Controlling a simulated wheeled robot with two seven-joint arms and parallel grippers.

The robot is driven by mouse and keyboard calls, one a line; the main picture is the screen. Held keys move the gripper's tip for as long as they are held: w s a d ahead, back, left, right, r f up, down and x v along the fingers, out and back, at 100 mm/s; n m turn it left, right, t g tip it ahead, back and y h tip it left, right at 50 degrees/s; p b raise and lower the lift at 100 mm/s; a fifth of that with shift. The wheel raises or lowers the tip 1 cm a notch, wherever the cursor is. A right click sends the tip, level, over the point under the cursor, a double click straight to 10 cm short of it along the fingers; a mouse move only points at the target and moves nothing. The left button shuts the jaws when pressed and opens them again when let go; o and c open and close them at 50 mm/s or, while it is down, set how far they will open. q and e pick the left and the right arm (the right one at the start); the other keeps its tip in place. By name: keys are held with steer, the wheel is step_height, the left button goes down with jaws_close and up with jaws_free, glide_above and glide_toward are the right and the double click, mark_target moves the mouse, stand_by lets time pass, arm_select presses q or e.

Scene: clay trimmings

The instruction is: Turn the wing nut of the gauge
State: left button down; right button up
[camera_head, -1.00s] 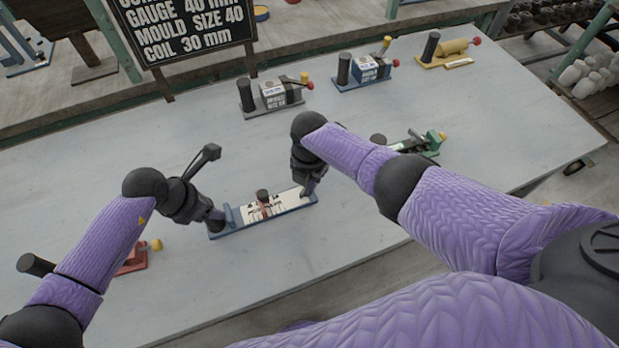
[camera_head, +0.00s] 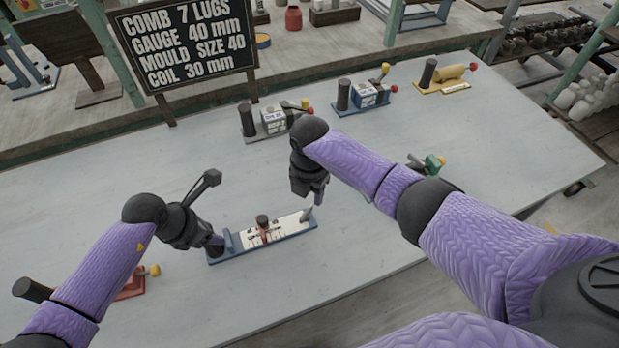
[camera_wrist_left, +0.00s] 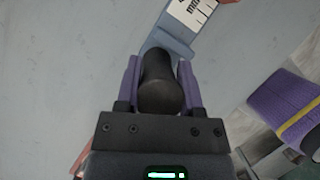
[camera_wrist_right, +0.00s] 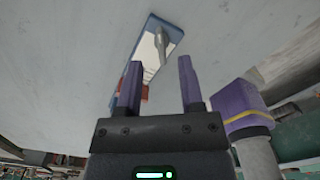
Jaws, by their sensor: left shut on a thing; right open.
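The gauge (camera_head: 288,227) is a blue board with a white marked face, lying on the grey table. A red slider with a dark knob (camera_head: 262,221) sits mid-board. A grey upright piece, apparently the wing nut (camera_head: 307,214), stands at its right end; it also shows in the right wrist view (camera_wrist_right: 161,45). My left gripper (camera_head: 214,242) is shut on the black handle (camera_wrist_left: 160,85) at the gauge's left end. My right gripper (camera_head: 318,196) is open and empty, above and just beyond the wing nut, apart from it.
Several small devices stand along the back, including a grey one (camera_head: 272,121) and a blue one (camera_head: 365,95). A green one (camera_head: 428,165) is partly behind my right arm. A red one (camera_head: 131,287) is at lower left.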

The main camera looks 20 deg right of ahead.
mark_target(310, 207)
step_height(310, 207, up, 7)
stand_by(0.3)
arm_select(q)
steer(key=shift+c, duration=0.7)
jaws_free()
steer(key=shift+r, duration=0.1)
